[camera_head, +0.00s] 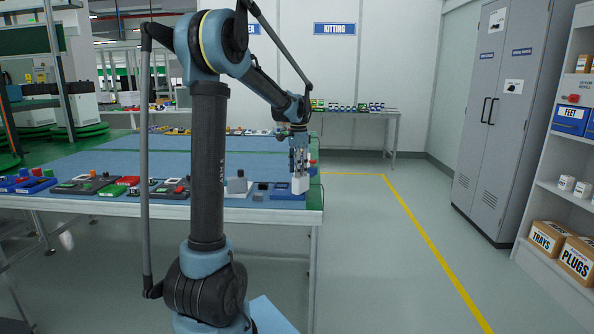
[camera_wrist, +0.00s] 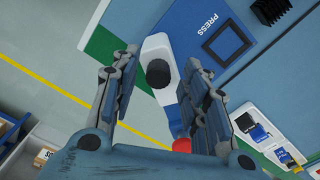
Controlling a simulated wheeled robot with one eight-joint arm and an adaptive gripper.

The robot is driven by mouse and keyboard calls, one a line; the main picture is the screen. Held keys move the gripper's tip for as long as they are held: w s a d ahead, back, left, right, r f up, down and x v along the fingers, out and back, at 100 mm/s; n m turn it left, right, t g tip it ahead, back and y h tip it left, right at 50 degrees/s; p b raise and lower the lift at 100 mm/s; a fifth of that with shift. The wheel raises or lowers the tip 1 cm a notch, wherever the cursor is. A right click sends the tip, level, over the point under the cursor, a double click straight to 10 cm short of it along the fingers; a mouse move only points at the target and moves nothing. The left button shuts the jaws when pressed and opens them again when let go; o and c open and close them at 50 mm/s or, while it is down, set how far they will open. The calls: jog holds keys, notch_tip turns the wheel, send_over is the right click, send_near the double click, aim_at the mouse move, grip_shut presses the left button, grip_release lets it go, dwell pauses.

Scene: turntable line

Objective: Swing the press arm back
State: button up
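The blue press base (camera_wrist: 195,28), marked PRESS and with a dark-framed square recess, lies at the top in the wrist view. In the head view the press base (camera_head: 286,192) sits at the table's front right corner. A white press arm (camera_wrist: 153,46) with a dark round pad lies between my fingers, beside the recess. It shows as a white block (camera_head: 299,185) under my gripper in the head view. A red part (camera_wrist: 181,146) shows near the palm. My gripper (camera_wrist: 163,60) is open, with its fingers apart on either side of the arm. Whether they touch it is unclear.
The blue-topped table (camera_head: 262,150) carries several trays and small parts to the left of the press. A grey block (camera_head: 236,186) stands near the press. Open floor with a yellow line (camera_head: 430,240) lies right of the table, before a grey cabinet (camera_head: 490,120) and shelves.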

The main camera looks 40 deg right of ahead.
notch_tip(320, 180, up, 12)
dwell(0.7)
jog(key=shift+w, duration=0.1)
dwell(0.3)
jog(key=a+f+n, duration=0.3)
jog(key=a+n, duration=0.2)
jog(key=a, duration=1.1)
jog(key=a+f+n, duration=0.3)
jog(key=a+n, duration=0.2)
jog(key=a, duration=1)
jog(key=s+a+f+n+t, duration=0.2)
jog(key=s+a+f+n, duration=0.9)
jog(key=s+a+f, duration=0.5)
jog(key=a+f, duration=0.3)
jog(key=a, duration=0.1)
jog(key=shift+f, duration=0.1)
